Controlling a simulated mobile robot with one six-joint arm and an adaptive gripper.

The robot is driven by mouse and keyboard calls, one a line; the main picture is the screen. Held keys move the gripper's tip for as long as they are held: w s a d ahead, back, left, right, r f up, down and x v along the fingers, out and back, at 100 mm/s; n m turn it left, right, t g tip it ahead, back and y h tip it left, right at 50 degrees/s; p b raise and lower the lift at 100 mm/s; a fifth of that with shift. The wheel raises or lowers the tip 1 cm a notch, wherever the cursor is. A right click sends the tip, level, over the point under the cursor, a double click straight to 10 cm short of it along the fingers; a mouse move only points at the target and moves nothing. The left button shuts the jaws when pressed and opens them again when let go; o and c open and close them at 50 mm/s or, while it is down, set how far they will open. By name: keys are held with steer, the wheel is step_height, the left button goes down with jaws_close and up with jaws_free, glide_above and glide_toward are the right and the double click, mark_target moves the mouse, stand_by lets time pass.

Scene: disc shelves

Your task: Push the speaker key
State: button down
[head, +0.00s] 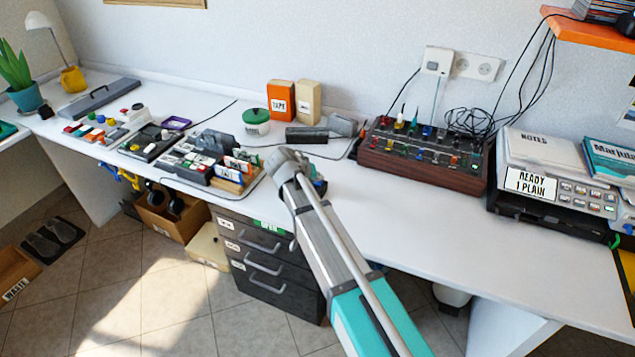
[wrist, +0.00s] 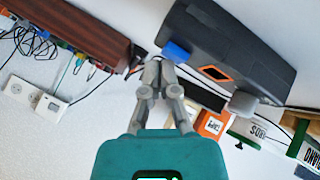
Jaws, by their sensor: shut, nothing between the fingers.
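My gripper (head: 285,160) is over the white desk, its fingers closed and empty. In the wrist view, which looks upside down, its fingertips (wrist: 158,64) are together beside a dark grey device (wrist: 235,50). A blue key (wrist: 177,52) sticks out at the device's near corner, just right of the fingertips. I cannot tell whether they touch. An orange-framed window (wrist: 214,73) is in the device's face. No lettering that names a speaker key is readable. In the head view my arm hides most of this spot.
A wooden console (head: 425,155) with coloured knobs stands to the right, near a printer (head: 555,180). Behind are an orange TAPE box (head: 281,100), a green-lidded tin (head: 256,122) and a black box (head: 306,135). Trays of small items crowd the left. The desk's front right is clear.

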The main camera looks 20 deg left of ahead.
mark_target(318, 183)
steer(key=shift+f, duration=0.25)
stand_by(0.3)
steer(key=shift+r, duration=0.2)
steer(key=shift+r+p, duration=0.5)
steer(key=shift+r, duration=0.05)
stand_by(0.4)
step_height(318, 183, up, 6)
steer(key=p, duration=0.6)
